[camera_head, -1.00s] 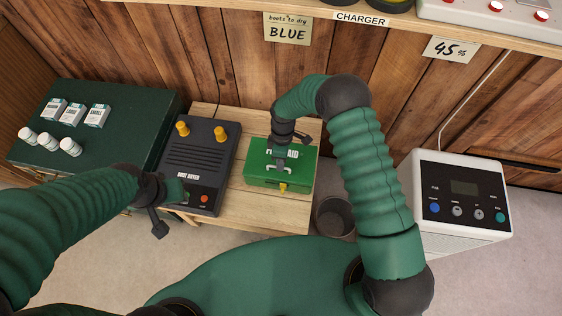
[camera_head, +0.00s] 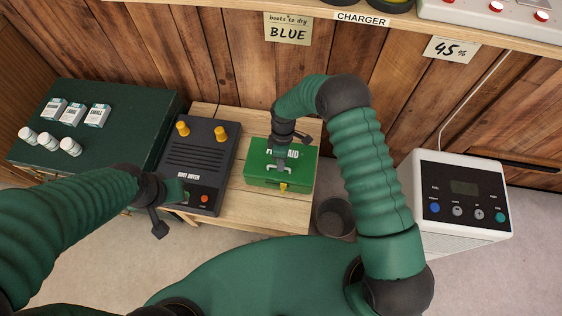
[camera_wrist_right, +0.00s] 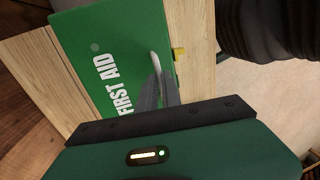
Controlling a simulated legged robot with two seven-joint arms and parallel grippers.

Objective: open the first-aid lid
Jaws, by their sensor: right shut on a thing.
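The green first-aid box (camera_head: 262,178) stands on the light wooden bench with its lid down. Its white handle (camera_wrist_right: 156,64) shows in the right wrist view, and a yellow latch (camera_head: 283,187) is on its front. My right gripper (camera_head: 279,165) comes down onto the lid from above and is shut on the handle; its fingers (camera_wrist_right: 160,88) also show in the right wrist view and partly hide the handle. My left gripper (camera_head: 186,197) is over the front of the boot dryer, away from the box; its finger gap is not clear.
The dark boot dryer (camera_head: 201,150) with yellow knobs stands left of the box. A green cabinet (camera_head: 120,112) with small boxes and bottles is farther left. A dark bin (camera_head: 336,218) and a white control unit (camera_head: 462,190) are to the right. A plank wall rises behind.

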